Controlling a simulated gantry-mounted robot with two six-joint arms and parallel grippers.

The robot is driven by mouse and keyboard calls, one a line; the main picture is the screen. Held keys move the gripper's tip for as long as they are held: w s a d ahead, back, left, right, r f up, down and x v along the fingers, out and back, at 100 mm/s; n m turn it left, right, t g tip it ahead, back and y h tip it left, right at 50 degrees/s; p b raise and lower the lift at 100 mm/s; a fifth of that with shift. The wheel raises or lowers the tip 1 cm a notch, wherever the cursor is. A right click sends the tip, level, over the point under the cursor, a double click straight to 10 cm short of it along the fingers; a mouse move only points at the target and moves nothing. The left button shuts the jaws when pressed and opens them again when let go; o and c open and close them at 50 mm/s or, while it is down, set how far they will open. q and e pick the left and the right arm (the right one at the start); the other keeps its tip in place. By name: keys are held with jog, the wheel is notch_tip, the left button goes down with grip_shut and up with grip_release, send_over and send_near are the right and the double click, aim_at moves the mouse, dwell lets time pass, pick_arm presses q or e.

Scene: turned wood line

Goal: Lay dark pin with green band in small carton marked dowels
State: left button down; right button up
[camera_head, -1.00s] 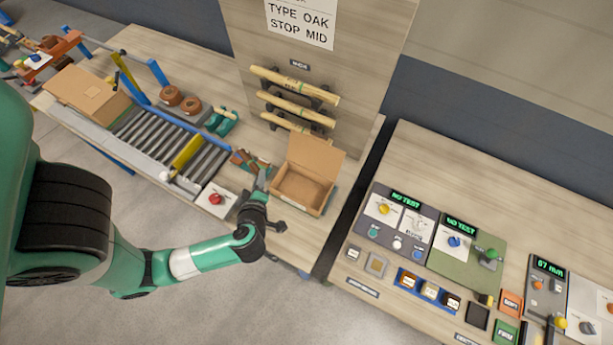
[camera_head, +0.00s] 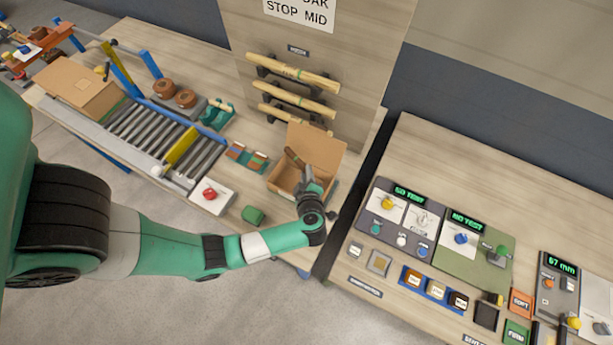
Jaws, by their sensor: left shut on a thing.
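The small open carton (camera_head: 325,148) stands near the front right end of the left table, its back flap raised. My left gripper (camera_head: 303,174) is over the carton's opening, shut on the dark pin (camera_head: 293,157). The pin's brown end sticks out tilted past the fingers, against the carton's inside. I cannot make out its green band. I cannot tell whether the pin touches the carton floor. The gripper and wrist hide part of the carton's right side and front. My right gripper is not in view.
A small holder (camera_head: 247,157) with brown and teal parts sits left of the carton. A green piece (camera_head: 253,215) lies at the front edge. A red button box (camera_head: 211,196), roller conveyor (camera_head: 150,135) and rack of pale rods (camera_head: 295,100) stand around. Control panels (camera_head: 430,225) fill the right table.

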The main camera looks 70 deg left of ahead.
pick_arm(q)
jog(key=shift+w+f+b, duration=0.1)
jog(key=shift+f+b, duration=0.35)
jog(key=shift+f, duration=1.1)
jog(key=shift+f, duration=0.1)
jog(key=shift+f, duration=0.5)
jog(key=c, duration=0.7)
grip_release()
jog(key=r+p+v, duration=0.1)
jog(key=p+v, duration=0.1)
jog(key=v, duration=1)
jog(key=shift+r, duration=0.15)
